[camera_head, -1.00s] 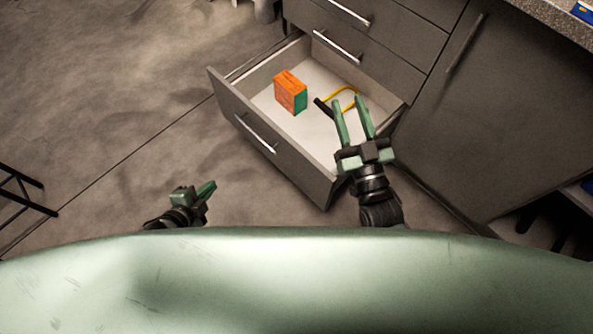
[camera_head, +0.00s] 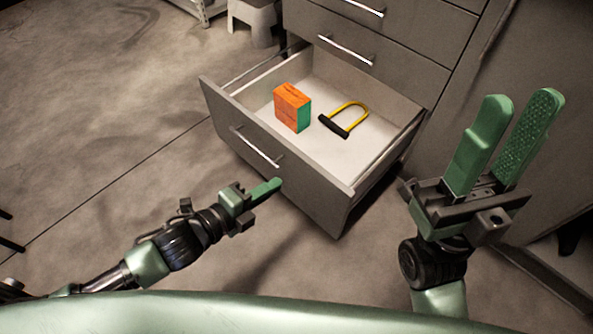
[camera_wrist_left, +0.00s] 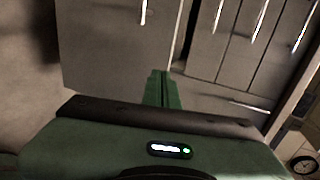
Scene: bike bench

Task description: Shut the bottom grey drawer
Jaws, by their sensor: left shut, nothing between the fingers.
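The bottom grey drawer (camera_head: 318,190) stands pulled out from the cabinet, with a silver bar handle (camera_head: 257,147) on its front. An orange and green box (camera_head: 291,107) and a yellow U-shaped lock with a black bar (camera_head: 343,119) lie inside it. My left gripper (camera_head: 274,186) is shut and empty, in front of the drawer face and below the handle in the head view. In the left wrist view its fingers (camera_wrist_left: 162,76) point at the drawer front (camera_wrist_left: 110,45); contact cannot be told. My right gripper (camera_head: 518,98) is open and empty, right of the drawer.
Closed upper drawers (camera_head: 415,65) with bar handles sit above the open one. A grey cabinet door (camera_head: 545,60) is at the right, behind my right gripper. A light stool (camera_head: 252,20) stands behind at the top. The floor (camera_head: 90,120) left of the drawer is clear.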

